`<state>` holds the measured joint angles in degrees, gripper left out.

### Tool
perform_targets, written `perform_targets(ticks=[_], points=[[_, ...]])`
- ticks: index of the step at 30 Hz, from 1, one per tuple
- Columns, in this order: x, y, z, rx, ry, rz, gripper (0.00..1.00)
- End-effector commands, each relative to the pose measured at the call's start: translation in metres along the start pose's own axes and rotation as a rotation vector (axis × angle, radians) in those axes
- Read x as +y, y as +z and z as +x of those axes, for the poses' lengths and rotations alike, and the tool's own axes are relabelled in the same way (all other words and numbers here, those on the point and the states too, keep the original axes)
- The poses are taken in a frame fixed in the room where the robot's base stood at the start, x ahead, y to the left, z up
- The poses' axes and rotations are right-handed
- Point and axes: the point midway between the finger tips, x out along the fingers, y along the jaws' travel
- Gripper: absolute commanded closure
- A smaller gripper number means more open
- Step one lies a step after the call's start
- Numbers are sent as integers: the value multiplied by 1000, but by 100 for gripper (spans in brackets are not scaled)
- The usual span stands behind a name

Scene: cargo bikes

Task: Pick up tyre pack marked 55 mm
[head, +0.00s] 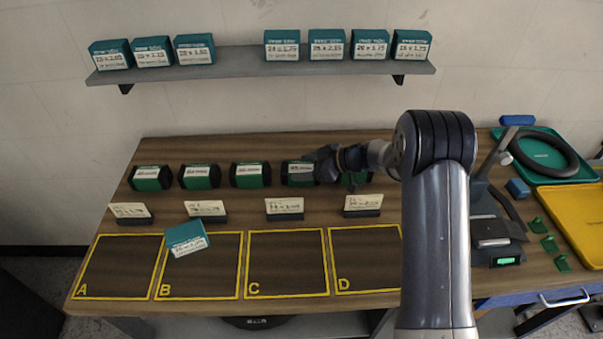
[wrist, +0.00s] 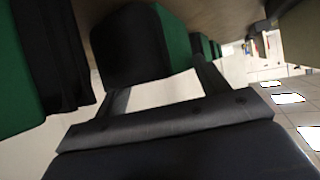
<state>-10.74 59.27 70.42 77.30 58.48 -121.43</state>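Green-and-black tyre packs with white labels stand in a row on the wooden table, including a left one (head: 147,178), a second (head: 200,176), a third (head: 250,175) and a fourth (head: 298,173). Another pack (head: 355,180) is partly hidden behind my arm. The label print is too small to read surely, so I cannot tell which is 55 mm. My gripper (head: 322,165) is at the right end of the fourth pack. In the wrist view my gripper (wrist: 163,88) has its fingers wide apart, close to a pack (wrist: 150,42); contact is unclear. Another pack (wrist: 45,55) is at left.
Label cards on stands line the table before the packs. Yellow outlined areas A to D lie in front; a teal box (head: 187,238) rests at B's top edge. A wall shelf (head: 240,62) holds several teal boxes. Green (head: 545,178) and yellow (head: 585,215) trays are at right.

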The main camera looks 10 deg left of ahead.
Motion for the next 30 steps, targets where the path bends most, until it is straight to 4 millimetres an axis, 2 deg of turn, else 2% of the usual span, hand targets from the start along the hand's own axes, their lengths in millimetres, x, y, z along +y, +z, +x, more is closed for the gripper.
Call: perform_targets(ticks=[2, 11, 20, 21, 22, 24, 30], points=[[-1, 2, 1, -2, -2, 3, 49], [-1, 4, 1, -5, -3, 6, 74], [-1, 3, 1, -5, -3, 6, 75], [-1, 2, 0, -5, -3, 6, 82], [-1, 2, 0, -5, -3, 6, 84], [-1, -2, -2, -4, -2, 6, 99], [0, -22, -12, -1, 1, 0, 100]])
